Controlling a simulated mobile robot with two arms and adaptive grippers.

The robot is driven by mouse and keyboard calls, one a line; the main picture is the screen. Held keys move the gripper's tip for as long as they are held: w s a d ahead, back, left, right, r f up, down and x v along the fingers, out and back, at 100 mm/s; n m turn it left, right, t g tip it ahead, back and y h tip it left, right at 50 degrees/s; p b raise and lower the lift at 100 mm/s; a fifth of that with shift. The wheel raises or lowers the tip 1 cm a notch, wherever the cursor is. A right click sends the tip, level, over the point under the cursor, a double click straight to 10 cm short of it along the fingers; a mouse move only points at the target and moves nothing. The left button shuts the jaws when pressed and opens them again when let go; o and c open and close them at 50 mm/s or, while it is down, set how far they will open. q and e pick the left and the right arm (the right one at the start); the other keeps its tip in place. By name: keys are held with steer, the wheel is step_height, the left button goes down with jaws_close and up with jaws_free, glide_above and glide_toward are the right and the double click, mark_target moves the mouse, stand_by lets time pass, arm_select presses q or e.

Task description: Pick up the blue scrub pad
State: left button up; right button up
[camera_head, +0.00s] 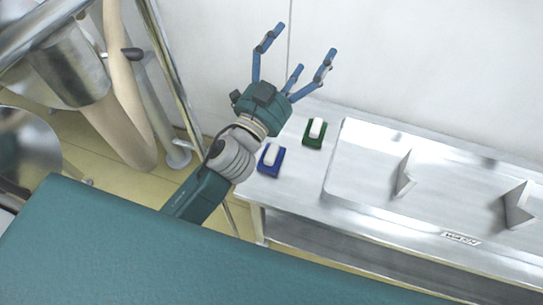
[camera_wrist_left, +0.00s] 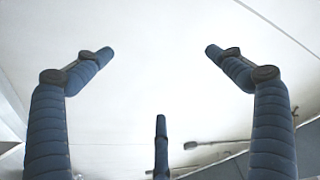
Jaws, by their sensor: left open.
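The blue scrub pad (camera_head: 271,160) has a white block on top and lies at the left end of the metal table, close to my left wrist in the head view. My left gripper (camera_head: 297,62) is raised above and beyond the pad, its blue fingers spread open and empty, pointing up toward the wall. In the left wrist view the open fingers (camera_wrist_left: 160,75) frame only the pale wall; the pad is not seen there. My right gripper is out of view.
A green scrub pad (camera_head: 315,133) lies just behind the blue one. A metal tray (camera_head: 365,150) with upright white pieces covers the table's middle. A metal pole (camera_head: 172,70) stands left of my arm. Pipes and a steel vessel (camera_head: 62,62) fill the far left.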

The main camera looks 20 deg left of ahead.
arm_select(q)
steer(key=s+d+r+m+g+h, duration=0.2)
steer(key=d+r+m+g+h, duration=0.1)
steer(key=d+m+h, duration=0.35)
steer(key=s+d+r+m+g+h, duration=0.2)
steer(key=d+r+m+h, duration=0.1)
steer(key=d+m+h, duration=0.35)
steer(key=s+d+f+m+g+h, duration=0.1)
steer(key=s+d+f+m+g, duration=0.25)
steer(key=d+m+g, duration=0.3)
steer(key=m+g+y, duration=0.6)
steer(key=g+y, duration=0.3)
steer(key=y, duration=1)
glide_above(267, 153)
steer(key=shift+t, duration=0.25)
steer(key=f, duration=2.4)
steer(key=shift+w+d, duration=0.15)
steer(key=shift+d, duration=0.05)
steer(key=f, duration=0.2)
steer(key=a+f, duration=0.1)
steer(key=f, duration=0.1)
steer(key=shift+a+f+p, duration=0.1)
steer(key=shift+p, duration=0.3)
steer(key=shift+w+d+f+p, duration=0.15)
steer(key=shift+f+p, duration=0.25)
steer(key=shift+f, duration=1.2)
steer(key=shift+w+d+f+p, duration=0.15)
steer(key=shift+f+p, duration=0.2)
steer(key=shift+f, duration=1.2)
